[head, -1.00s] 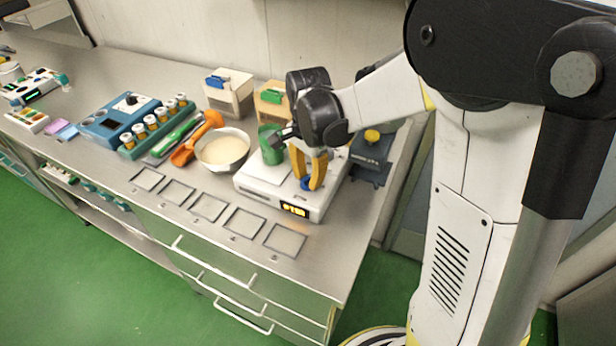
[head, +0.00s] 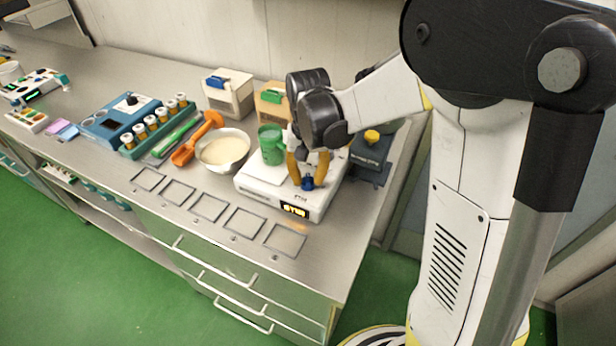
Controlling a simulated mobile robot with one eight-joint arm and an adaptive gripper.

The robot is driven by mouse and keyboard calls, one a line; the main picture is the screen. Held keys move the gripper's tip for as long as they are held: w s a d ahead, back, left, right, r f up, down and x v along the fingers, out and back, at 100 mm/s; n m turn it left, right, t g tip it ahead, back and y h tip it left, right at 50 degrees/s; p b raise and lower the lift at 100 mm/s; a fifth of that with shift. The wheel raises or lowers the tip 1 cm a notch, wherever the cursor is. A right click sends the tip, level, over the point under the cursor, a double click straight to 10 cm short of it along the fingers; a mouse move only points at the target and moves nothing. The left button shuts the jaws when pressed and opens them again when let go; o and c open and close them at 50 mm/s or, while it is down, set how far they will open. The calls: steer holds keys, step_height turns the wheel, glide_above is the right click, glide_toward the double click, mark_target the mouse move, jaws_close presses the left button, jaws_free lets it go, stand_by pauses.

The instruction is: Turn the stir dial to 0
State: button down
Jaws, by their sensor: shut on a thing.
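A white stirring unit (head: 258,187) stands near the right end of the steel bench, with a small lit display (head: 296,210) on its front; I cannot read the figures. A green mug or beaker (head: 271,144) stands on its left part. The blue dial (head: 307,184) is on its top at the front right. My gripper (head: 307,176), with orange-yellow fingers, points down and is shut on the blue dial. The fingers partly hide the dial, and I cannot make out its pointer or markings.
A bowl of pale contents (head: 223,152) stands just left of the unit, with an orange scoop (head: 197,139) beyond it. A dark device with a yellow knob (head: 371,146) is close on the right. Several empty square frames (head: 208,206) line the bench front.

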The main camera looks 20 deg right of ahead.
mark_target(308, 178)
steer(key=n, duration=0.4)
steer(key=shift+s+n, duration=0.1)
steer(key=shift+n, duration=1.8)
steer(key=c, duration=1)
jaws_free()
step_height(308, 178, up, 12)
steer(key=shift+f, duration=0.1)
